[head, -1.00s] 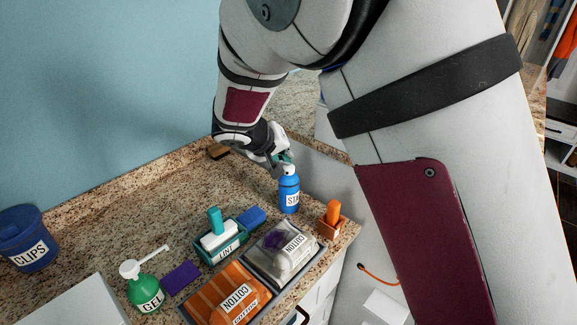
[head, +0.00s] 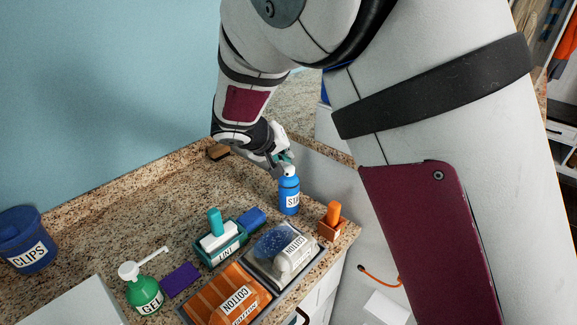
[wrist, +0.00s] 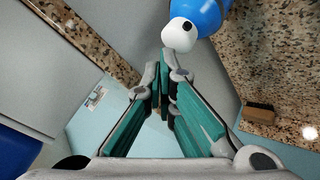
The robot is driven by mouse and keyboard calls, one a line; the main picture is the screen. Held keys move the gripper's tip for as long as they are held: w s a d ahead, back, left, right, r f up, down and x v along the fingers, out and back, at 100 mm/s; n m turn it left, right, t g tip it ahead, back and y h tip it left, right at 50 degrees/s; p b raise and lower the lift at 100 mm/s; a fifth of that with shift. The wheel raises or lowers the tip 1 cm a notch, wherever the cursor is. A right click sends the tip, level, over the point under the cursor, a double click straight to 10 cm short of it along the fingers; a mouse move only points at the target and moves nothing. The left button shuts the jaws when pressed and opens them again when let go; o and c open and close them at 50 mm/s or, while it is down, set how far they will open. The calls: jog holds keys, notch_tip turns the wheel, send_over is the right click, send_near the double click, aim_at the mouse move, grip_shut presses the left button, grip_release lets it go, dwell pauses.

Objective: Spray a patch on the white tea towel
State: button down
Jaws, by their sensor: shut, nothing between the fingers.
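The blue spray bottle (head: 289,192) with a white top stands upright at the back right of the granite counter, its label partly readable as "STA". It also shows at the top of the wrist view (wrist: 207,12), its white nozzle (wrist: 180,35) just beyond my fingertips. My gripper (head: 284,158) is shut and empty beside the bottle's top; I cannot tell whether it touches.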

aim_at(286, 167)
jog(key=shift+r+p, duration=1.05)
jog(key=shift+r, duration=1.95)
jog(key=shift+r, duration=0.1)
jog(key=shift+f+p, duration=0.85)
jog(key=shift+f, duration=2.3)
jog(key=shift+f, duration=0.1)
